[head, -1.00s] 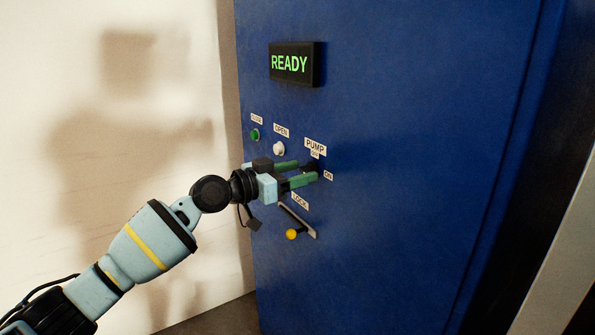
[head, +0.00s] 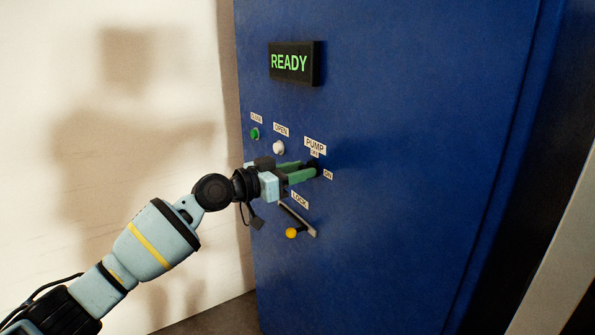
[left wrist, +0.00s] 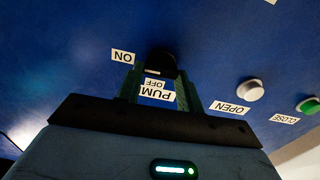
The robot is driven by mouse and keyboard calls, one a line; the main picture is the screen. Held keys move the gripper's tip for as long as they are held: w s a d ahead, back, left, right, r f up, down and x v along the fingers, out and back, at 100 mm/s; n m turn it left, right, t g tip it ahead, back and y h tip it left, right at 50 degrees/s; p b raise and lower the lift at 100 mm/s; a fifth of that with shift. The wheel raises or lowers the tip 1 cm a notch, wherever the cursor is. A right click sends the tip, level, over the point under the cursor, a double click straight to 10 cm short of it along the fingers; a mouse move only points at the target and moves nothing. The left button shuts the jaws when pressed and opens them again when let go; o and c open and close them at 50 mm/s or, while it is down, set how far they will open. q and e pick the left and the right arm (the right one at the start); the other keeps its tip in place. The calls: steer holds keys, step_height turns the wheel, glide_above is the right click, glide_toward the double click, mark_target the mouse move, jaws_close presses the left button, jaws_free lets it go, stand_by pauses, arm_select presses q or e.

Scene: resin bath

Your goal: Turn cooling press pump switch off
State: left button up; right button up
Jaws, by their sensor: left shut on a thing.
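The pump switch is a black knob under the PUMP label on the blue panel, with an OFF mark above it and an ON mark to its right. In the head view the knob (head: 312,163) is largely hidden by my fingers. In the left wrist view the black knob (left wrist: 162,62) sits between the green fingertips, and a small pale mark shows on its edge near the OFF label. My left gripper (head: 306,170) is shut on the knob. My right gripper is out of view.
A yellow-tipped lock lever (head: 298,222) is just below my left gripper. A white OPEN button (head: 279,148) and a green CLOSE button (head: 254,134) are to the upper left. A display (head: 294,64) reads READY in green. A pale wall stands left of the blue cabinet (head: 400,180).

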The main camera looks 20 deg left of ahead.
arm_select(q)
steer(key=n+p, duration=0.1)
steer(key=n, duration=0.3)
steer(key=shift+r, duration=0.1)
steer(key=n+p, duration=0.1)
steer(key=n, duration=0.2)
steer(key=shift+a+p, duration=0.1)
steer(key=shift+p, duration=0.2)
steer(key=n+p, duration=0.2)
steer(key=n, duration=0.4)
steer(key=shift+w+p, duration=0.1)
steer(key=shift+p, duration=0.3)
steer(key=shift+a+f+n+p, duration=0.15)
steer(key=shift+n+p, duration=0.3)
steer(key=shift+n, duration=0.65)
steer(key=shift+d+f+n+p, duration=0.1)
steer(key=shift+n+p, duration=0.3)
steer(key=shift+n, duration=0.7)
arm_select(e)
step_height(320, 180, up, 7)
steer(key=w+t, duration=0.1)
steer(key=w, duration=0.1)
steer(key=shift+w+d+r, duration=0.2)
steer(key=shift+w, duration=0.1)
arm_select(q)
steer(key=shift+f, duration=0.1)
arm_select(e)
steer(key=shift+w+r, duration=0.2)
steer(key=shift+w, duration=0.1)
